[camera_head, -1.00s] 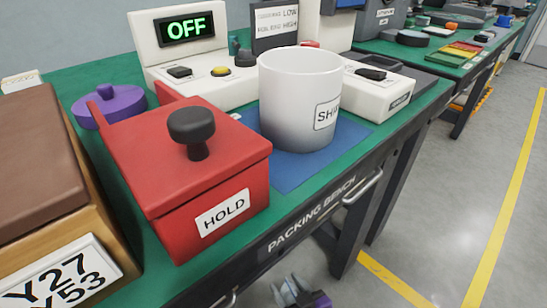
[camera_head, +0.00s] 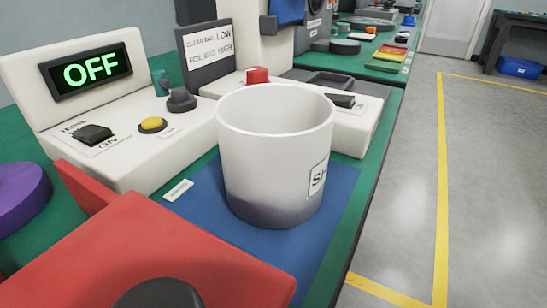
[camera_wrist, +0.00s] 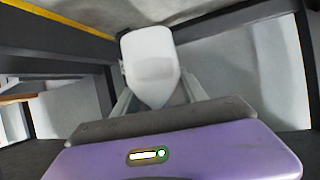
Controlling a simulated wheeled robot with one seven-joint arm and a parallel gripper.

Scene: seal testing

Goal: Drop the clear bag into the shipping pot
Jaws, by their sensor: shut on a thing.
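The shipping pot (camera_head: 272,165) is a white, round, open-topped pot standing upright on a blue mat (camera_head: 340,190) in the head view. Its label starts "SH" and is partly turned away; the bottom inside is hidden. My gripper (camera_wrist: 155,100) shows only in the wrist view. It is shut on a pale, smooth, rounded thing, which I take for the clear bag (camera_wrist: 150,50). The bag sticks out beyond the grey fingers, with grey floor and dark bench frame parts behind it. The gripper's distance from the pot cannot be told.
A red box lid (camera_head: 150,240) with a dark knob is close in front. A white tester (camera_head: 105,120) reading OFF stands behind, with a dark sign (camera_head: 208,52). A purple round thing (camera_head: 18,197) is at the left. The floor at right is clear.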

